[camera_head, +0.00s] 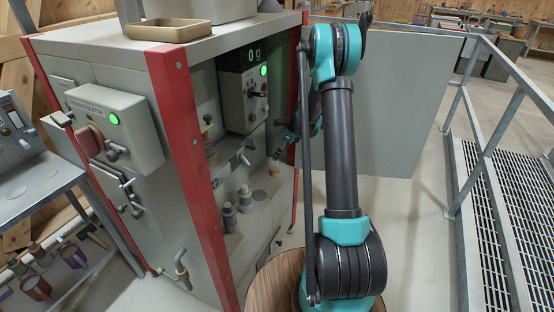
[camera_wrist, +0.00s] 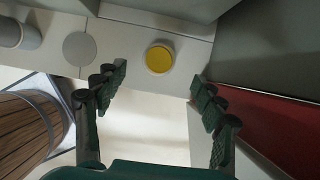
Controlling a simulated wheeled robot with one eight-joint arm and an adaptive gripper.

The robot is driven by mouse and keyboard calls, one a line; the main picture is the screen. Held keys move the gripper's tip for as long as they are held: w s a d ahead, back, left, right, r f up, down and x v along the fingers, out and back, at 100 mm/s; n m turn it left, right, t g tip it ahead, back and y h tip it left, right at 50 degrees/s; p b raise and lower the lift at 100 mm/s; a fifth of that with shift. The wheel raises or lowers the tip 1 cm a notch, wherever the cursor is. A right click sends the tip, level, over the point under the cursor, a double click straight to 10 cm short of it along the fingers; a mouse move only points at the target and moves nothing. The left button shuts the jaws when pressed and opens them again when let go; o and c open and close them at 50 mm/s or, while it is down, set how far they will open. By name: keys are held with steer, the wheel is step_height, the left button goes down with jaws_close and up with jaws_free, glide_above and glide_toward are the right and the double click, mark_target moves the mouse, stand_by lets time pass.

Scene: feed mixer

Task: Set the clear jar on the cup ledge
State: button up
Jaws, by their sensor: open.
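My gripper (camera_wrist: 158,78) is open and empty in the wrist view, its two fingers apart. A round yellow-topped thing (camera_wrist: 159,58) stands on the pale ledge (camera_wrist: 122,42) just beyond the gap between the fingertips. It also shows as a small yellowish piece in the head view (camera_head: 274,168), below my gripper (camera_head: 284,140). I cannot tell whether it is the clear jar; no plainly clear jar is seen. A flat grey disc (camera_wrist: 79,47) lies on the ledge left of it. The ledge also shows inside the machine's open bay (camera_head: 262,212).
Grey capped cylinders (camera_head: 229,217) stand on the ledge. A control box (camera_head: 243,99) with a lit green lamp hangs above. Red posts (camera_head: 180,150) frame the bay. A round wooden top (camera_head: 270,285) lies in front. A tan tray (camera_head: 168,29) sits on the machine.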

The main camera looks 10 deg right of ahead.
steer(key=s+r+n, duration=0.6)
steer(key=s+r, duration=0.4)
steer(key=s+n+t+h, duration=0.1)
steer(key=s+n+h, duration=0.2)
steer(key=s+n, duration=1.6)
steer(key=s+d, duration=0.1)
steer(key=s, duration=1.1)
steer(key=shift+h, duration=0.4)
steer(key=shift+a+r, duration=0.1)
steer(key=shift+c, duration=0.3)
